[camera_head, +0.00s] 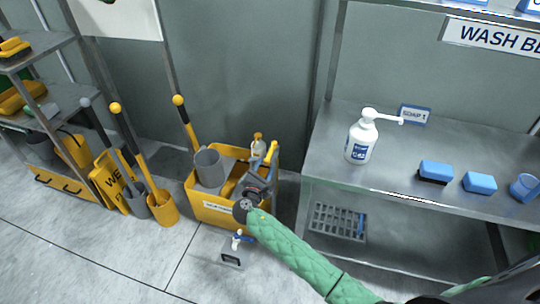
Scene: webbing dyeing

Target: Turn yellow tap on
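I cannot make out a yellow tap for certain. A yellow box (215,213) stands on the floor at the middle, with a grey jug (208,168) and a pale bottle with a yellow top (258,148) in it. My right arm, in a green sleeve, comes in from the lower right. My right gripper (262,178) is over the right part of the box and hides some of what is in it. Its fingers are too small and dark to show whether they are open or touching anything. My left gripper is not in view.
A metal bench (396,168) on the right holds a white pump bottle (359,144) and blue brushes (436,171). Yellow and grey long-handled tools and a yellow sign (112,178) stand at left. The front-left floor is clear.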

